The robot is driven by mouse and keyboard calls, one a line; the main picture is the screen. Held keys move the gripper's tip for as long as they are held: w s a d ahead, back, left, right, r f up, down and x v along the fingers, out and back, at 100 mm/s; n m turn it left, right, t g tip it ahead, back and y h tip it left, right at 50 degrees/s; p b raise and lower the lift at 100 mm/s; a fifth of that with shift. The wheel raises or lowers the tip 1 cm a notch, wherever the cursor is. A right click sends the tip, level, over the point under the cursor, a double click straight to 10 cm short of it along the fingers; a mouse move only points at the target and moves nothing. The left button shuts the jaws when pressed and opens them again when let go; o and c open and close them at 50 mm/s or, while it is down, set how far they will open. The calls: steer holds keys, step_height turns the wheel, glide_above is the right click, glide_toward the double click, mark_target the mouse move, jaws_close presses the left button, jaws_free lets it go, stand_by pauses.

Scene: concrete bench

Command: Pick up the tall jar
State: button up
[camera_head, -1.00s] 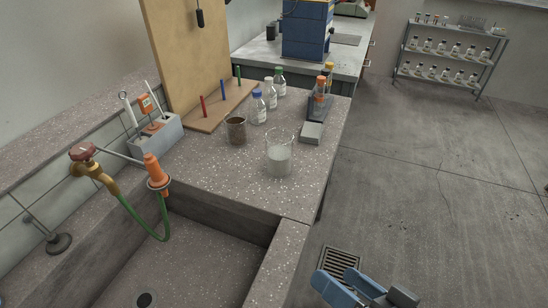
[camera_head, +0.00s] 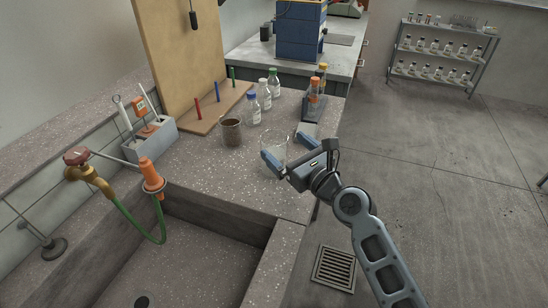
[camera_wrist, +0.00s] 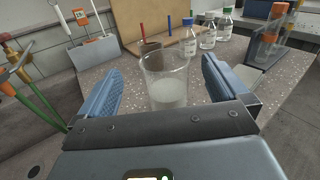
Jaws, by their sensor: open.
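The tall jar (camera_head: 280,148) appears to be the clear glass vessel with pale contents, upright on the speckled bench top. In the wrist view the jar (camera_wrist: 165,85) shows between the two blue fingers of my gripper (camera_wrist: 161,70), with a gap on each side. My gripper is open and no finger is seen touching the glass. I cannot tell how deep the jar sits between the fingers.
A brown-filled beaker (camera_head: 231,133) stands to the left. Several capped bottles (camera_head: 263,95) and a rack of orange-capped tubes (camera_head: 314,100) stand behind. A sink (camera_head: 190,255) with an orange-nozzled tap (camera_head: 152,175) lies in front. The bench's right edge is close.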

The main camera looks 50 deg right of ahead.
steer(key=shift+m, duration=0.4)
steer(key=f+b, duration=0.1)
steer(key=f, duration=0.1)
steer(key=f+b, duration=0.2)
steer(key=f, duration=0.1)
steer(key=f+b, duration=0.2)
steer(key=f, duration=0.1)
steer(key=shift+w+d, duration=0.3)
steer(key=shift+w+d+r, duration=0.15)
steer(key=shift+w+r, duration=0.15)
steer(key=shift+w, duration=0.1)
steer(key=shift+p+x, duration=0.3)
steer(key=shift+x, duration=3.05)
steer(key=c, duration=1.2)
steer(key=shift+c, duration=0.5)
steer(key=shift+r, duration=0.15)
